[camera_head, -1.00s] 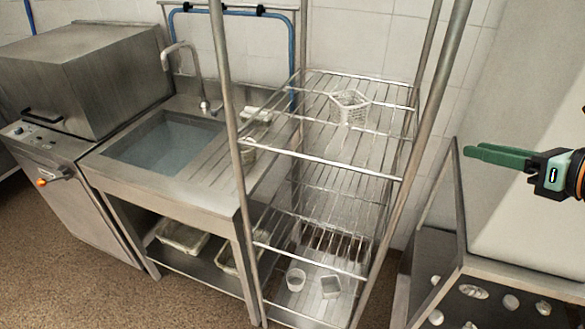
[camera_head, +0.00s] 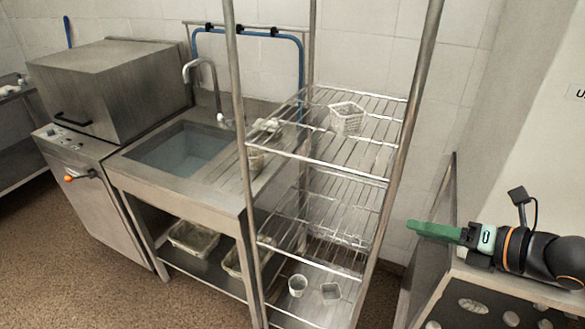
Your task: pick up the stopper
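I cannot make out anything that is clearly the stopper. Small pale items (camera_head: 266,125) lie on the right side of the sink counter, too small to identify. My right gripper (camera_head: 413,228) comes in from the right edge, its green fingers pointing left, to the right of the wire rack and touching nothing visible. The fingers are seen edge-on, so their opening is hidden. My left gripper is out of view.
A wire rack (camera_head: 330,172) stands in the middle with a white perforated basket (camera_head: 347,118) on its top shelf. Low down are a round cup (camera_head: 297,285) and a square container (camera_head: 331,292). A sink (camera_head: 180,148) and a dishwasher (camera_head: 110,90) stand left. Floor is free at front left.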

